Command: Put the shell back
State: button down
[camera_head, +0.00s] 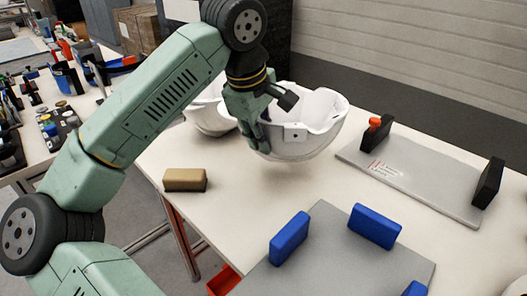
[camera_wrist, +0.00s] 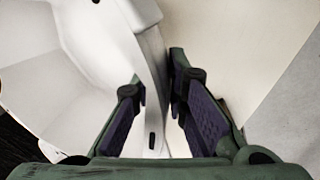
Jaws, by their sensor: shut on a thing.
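A white helmet shell (camera_head: 310,125) hangs open side up over the pale table, with a soft shadow below it. My gripper (camera_head: 262,128) is shut on its rim at the left side. In the wrist view the shell wall (camera_wrist: 150,60) runs between the two fingers of my gripper (camera_wrist: 158,95), and the shell's hollow fills the left. A second white shell (camera_head: 208,118) stands behind and to the left, partly hidden by my arm and the held shell.
A grey board with black blocks (camera_head: 420,180) lies at the right. A grey board with blue blocks (camera_head: 330,245) lies at the front. A tan brush-like block (camera_head: 185,179) sits near the table's left edge. The table between them (camera_head: 240,205) is clear.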

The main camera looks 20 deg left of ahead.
jog(key=shift+f, duration=1.9)
jog(key=shift+f, duration=0.2)
jog(key=c, duration=1.6)
grip_release()
jog(key=shift+r, duration=0.15)
jog(key=v, duration=1.2)
